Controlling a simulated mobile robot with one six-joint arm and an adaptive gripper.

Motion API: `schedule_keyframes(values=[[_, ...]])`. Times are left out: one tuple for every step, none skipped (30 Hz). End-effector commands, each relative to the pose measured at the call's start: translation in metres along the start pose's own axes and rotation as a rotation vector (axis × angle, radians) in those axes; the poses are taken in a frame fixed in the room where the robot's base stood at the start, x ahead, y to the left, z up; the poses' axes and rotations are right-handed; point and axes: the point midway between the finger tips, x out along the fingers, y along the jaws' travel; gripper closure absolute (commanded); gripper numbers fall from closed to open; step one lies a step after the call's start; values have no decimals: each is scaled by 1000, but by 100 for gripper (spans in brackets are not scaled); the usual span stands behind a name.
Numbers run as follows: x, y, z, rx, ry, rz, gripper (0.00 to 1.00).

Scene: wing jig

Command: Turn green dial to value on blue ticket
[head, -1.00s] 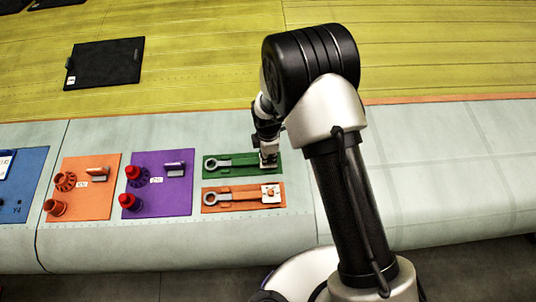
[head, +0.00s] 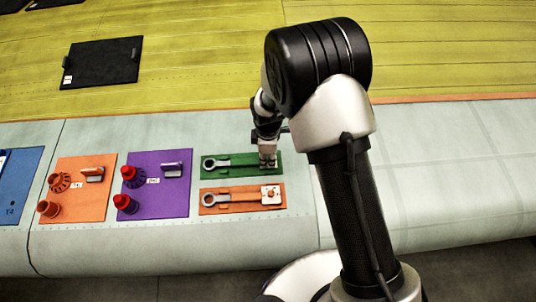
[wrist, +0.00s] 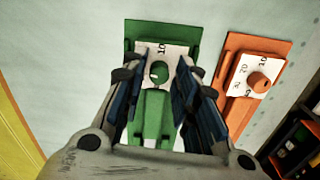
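The green panel (head: 238,163) lies on the pale wing edge, with a grey ring-ended tool along it. My gripper (head: 268,163) is over the panel's right end. In the wrist view, the green dial (wrist: 158,72) sits on a white scale marked 10, between the fingers of my gripper (wrist: 160,84). The fingers stand apart, one on each side, with white scale showing in the gaps. The dial's pointer and most of its scale are hidden. No blue ticket can be read; a blue panel (head: 18,190) is cut off at the left edge.
An orange panel (head: 235,201) with a similar tool and dial lies just in front of the green one. Purple (head: 158,205) and orange (head: 92,207) panels with red and orange knobs stand to the left. A black clipboard-like plate (head: 102,62) lies on the yellow surface.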

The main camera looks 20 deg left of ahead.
Motion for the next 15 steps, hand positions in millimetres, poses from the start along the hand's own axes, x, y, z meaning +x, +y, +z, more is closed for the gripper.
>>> schedule_keyframes(values=[[0, 0, 0, 0, 0, 0, 66], [0, 0, 0, 0, 0, 0, 64], [0, 0, 0, 0, 0, 0, 62], [0, 0, 0, 0, 0, 0, 62], [0, 0, 0, 0, 0, 0, 62], [0, 0, 0, 0, 0, 0, 62], [0, 0, 0, 0, 0, 0, 62], [0, 0, 0, 0, 0, 0, 62], [0, 0, 0, 0, 0, 0, 62], [0, 0, 0, -1, 0, 0, 62], [0, 0, 0, -1, 0, 0, 62], [-1, 0, 0, -1, 0, 1, 62], [-2, 0, 0, -1, 0, 1, 62], [-3, 1, 0, -1, 1, 1, 62], [-6, 1, 0, -1, 1, 2, 62]])
